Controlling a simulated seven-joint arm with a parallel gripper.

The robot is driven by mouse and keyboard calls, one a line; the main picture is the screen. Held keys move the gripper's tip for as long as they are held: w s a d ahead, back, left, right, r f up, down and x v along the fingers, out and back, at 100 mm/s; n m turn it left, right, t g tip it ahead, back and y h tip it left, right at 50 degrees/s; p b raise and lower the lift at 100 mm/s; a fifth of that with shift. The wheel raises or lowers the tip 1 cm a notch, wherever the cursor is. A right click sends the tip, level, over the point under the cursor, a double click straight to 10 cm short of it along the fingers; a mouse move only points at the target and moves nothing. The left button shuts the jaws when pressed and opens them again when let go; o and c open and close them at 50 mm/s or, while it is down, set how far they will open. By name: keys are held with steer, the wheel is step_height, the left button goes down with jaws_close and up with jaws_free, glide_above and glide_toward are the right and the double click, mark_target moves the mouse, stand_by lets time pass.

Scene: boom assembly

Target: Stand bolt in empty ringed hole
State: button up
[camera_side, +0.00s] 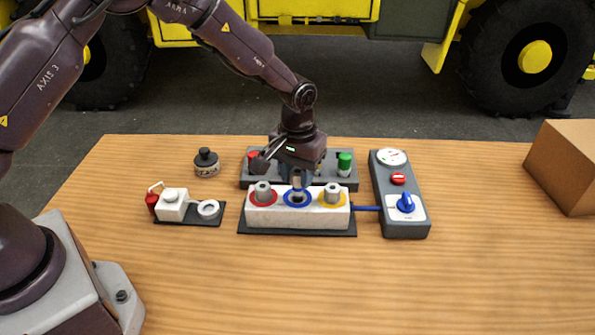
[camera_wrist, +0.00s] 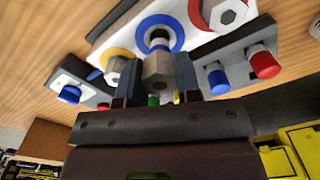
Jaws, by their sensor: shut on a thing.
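A pale block (camera_side: 272,215) has three ringed holes. The red-ringed hole (camera_side: 263,198) and the yellow-ringed hole (camera_side: 333,197) each hold a grey hex-headed bolt standing upright. The blue-ringed hole (camera_side: 297,203) is in the middle. My gripper (camera_side: 303,180) is low over it, pointing down. In the wrist view, my gripper (camera_wrist: 155,88) is shut on a grey hex bolt (camera_wrist: 158,72), its head between the fingers. The bolt's shank points toward the blue ring (camera_wrist: 177,36). I cannot tell whether its tip is inside the hole.
A dark rack (camera_side: 345,183) with coloured caps stands close behind the block. A grey control box (camera_side: 405,225) with a gauge and blue knob is at the right. A small white fixture (camera_side: 172,206) and a black-topped jar (camera_side: 207,163) are at the left. The front table is clear.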

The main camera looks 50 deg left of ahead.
mark_target(298, 185)
steer(key=shift+f, duration=0.9)
stand_by(1.2)
steer(key=shift+f, duration=0.5)
steer(key=shift+f, duration=0.15)
steer(key=o, duration=1)
steer(key=shift+r, duration=3.5)
